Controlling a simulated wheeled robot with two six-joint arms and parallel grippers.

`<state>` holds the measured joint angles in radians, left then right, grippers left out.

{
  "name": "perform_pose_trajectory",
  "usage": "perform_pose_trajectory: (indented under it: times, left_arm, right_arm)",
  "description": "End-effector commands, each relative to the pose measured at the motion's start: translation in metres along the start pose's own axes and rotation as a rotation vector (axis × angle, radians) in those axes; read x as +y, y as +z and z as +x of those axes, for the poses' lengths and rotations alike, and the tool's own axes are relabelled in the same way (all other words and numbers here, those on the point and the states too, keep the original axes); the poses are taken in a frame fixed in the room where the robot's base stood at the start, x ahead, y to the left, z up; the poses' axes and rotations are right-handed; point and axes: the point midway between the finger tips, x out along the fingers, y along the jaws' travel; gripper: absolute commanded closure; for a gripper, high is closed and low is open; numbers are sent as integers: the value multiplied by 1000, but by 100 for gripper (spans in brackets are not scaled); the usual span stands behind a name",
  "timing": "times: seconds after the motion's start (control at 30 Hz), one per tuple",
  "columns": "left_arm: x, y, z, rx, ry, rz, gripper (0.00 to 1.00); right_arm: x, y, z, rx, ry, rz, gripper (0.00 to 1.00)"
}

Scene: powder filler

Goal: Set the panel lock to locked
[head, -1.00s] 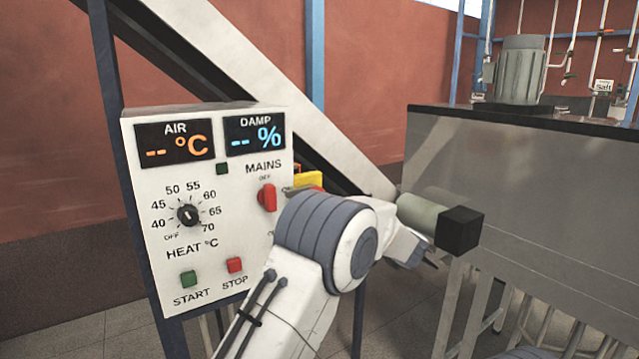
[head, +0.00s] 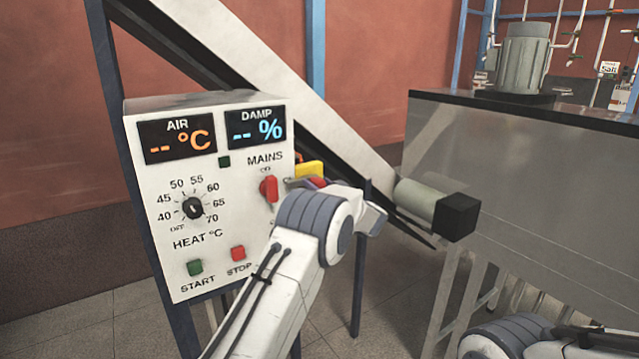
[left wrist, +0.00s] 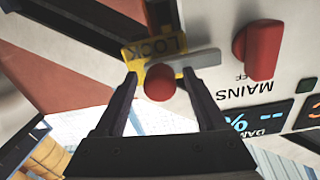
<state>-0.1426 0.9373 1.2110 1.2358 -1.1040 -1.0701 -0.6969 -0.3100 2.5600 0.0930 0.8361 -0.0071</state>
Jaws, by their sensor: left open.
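The panel lock is a yellow plate (head: 309,169) on the right side of the control box, partly hidden by my left arm. In the left wrist view its yellow plate (left wrist: 132,53) reads "LOCK" upside down. A grey bar (left wrist: 205,59) and a round red knob (left wrist: 160,83) show in front of the plate. My left gripper (left wrist: 159,76) is open, with one finger on each side of the knob. I cannot tell whether the fingers touch it. In the head view, my left wrist hides the fingers. My right gripper is out of view.
The white control box (head: 222,235) carries a red MAINS switch (head: 269,188), close to the lock, a HEAT dial (head: 193,208), a green START button (head: 194,267) and a red STOP button (head: 238,253). A large grey metal tank (head: 520,170) stands to the right.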

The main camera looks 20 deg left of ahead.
Motion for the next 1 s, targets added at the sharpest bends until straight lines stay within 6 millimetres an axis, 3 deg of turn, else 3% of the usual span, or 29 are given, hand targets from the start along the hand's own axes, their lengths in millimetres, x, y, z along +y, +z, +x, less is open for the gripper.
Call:
perform_pose_trajectory:
  times: [0.1,0.27,0.3,1.0]
  left_arm:
    - [0,0,0,0,0,0,31]
    - [0,0,0,0,1,0,92]
    - [0,0,0,0,1,0,100]
    - [1,0,-1,0,3,-1,100]
  right_arm:
    - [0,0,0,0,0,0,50]
    - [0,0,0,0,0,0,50]
    - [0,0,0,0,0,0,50]
    - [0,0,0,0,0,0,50]
